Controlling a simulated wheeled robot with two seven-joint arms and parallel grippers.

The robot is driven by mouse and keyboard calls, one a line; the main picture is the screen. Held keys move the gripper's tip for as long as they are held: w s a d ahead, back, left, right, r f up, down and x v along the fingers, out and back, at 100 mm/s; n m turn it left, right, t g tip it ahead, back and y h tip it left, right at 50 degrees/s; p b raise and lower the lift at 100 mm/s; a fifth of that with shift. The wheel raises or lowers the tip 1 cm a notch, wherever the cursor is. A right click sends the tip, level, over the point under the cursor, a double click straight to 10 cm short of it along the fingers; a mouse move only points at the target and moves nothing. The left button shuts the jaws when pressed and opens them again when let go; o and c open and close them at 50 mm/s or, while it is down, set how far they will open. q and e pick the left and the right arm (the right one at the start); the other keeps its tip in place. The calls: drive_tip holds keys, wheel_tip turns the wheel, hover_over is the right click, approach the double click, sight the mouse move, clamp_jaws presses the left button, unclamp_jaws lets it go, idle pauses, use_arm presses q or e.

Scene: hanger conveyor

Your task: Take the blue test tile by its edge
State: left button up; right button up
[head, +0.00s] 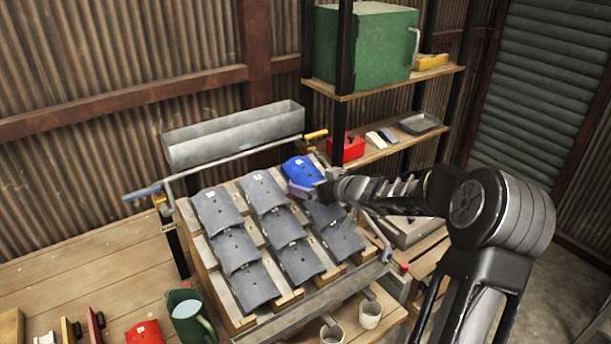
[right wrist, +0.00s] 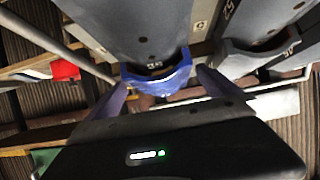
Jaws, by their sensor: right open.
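The blue test tile (head: 300,170) lies at the top of the right-hand column of grey tiles on the sloping rack. In the right wrist view, its blue edge (right wrist: 158,80) shows between my two fingers, partly under a grey tile. My right gripper (head: 312,188) is open at the tile's lower right side in the head view. In the right wrist view, the fingers (right wrist: 162,76) stand on either side of the blue edge; I cannot tell whether they touch it. My left gripper is not in view.
Grey tiles (head: 218,211) fill the rack in columns around the blue one. A metal rail (head: 225,160) and a grey trough (head: 235,137) run behind it. A shelf with a red box (head: 348,148) stands behind right. A green watering can (head: 190,315) is at the front left.

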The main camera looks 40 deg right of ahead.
sight(312, 179)
drive_tip(key=shift+w+f, duration=0.2)
drive_tip(key=shift+w, duration=0.25)
drive_tip(key=shift+c, duration=0.6)
drive_tip(key=shift+r, duration=0.1)
drive_tip(key=c, duration=1.4)
drive_tip(key=shift+r, duration=0.1)
drive_tip(key=shift+c, duration=0.2)
wheel_tip(312, 179, up, 9)
drive_tip(key=p, duration=0.3)
drive_tip(key=shift+p, duration=0.35)
drive_tip(key=shift+r, duration=0.4)
